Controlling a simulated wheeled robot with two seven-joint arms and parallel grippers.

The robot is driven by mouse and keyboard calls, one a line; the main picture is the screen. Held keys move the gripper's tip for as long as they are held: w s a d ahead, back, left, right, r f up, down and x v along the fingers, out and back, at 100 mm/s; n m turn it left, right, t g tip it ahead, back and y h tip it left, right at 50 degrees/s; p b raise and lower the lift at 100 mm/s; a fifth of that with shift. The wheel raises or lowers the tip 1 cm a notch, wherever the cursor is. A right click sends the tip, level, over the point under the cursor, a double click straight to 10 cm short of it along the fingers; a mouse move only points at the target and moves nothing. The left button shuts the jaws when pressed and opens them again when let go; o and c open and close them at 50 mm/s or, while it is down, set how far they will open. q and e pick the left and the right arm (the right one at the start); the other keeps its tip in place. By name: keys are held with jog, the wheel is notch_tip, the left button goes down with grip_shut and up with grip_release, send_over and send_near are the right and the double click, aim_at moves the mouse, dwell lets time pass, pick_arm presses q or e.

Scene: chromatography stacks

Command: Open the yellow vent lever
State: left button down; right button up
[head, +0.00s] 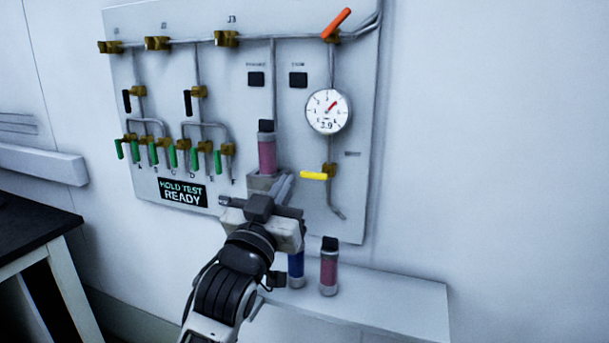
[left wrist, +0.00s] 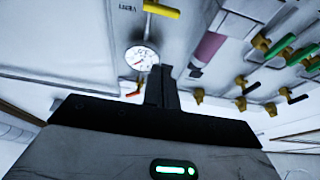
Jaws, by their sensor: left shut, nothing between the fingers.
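The yellow vent lever (head: 314,175) lies horizontal, pointing left from its brass valve, on the pipe below the round gauge. In the left wrist view the yellow lever (left wrist: 162,11) shows at the top edge. My left gripper (head: 284,186) is shut and empty, in front of the panel, just left of and slightly below the lever. They look apart. Its closed fingers (left wrist: 162,84) show in the left wrist view, below the lever. My right gripper is not in view.
An orange lever (head: 336,24) is at the panel's top right. Several green levers (head: 172,155) are at left, above a "HOLD TEST READY" display (head: 183,192). A pink column (head: 267,150) stands behind my gripper. Blue (head: 296,267) and pink (head: 329,267) columns stand on the ledge (head: 400,300).

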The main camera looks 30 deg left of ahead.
pick_arm(q)
notch_tip(320, 180, up, 3)
jog(key=p, duration=0.2)
send_over(304, 173)
jog(key=s+d, duration=0.1)
jog(key=s, duration=0.1)
jog(key=shift+w+d+f+b, duration=0.15)
jog(key=shift+f+b, duration=0.35)
jog(key=shift+f, duration=1.45)
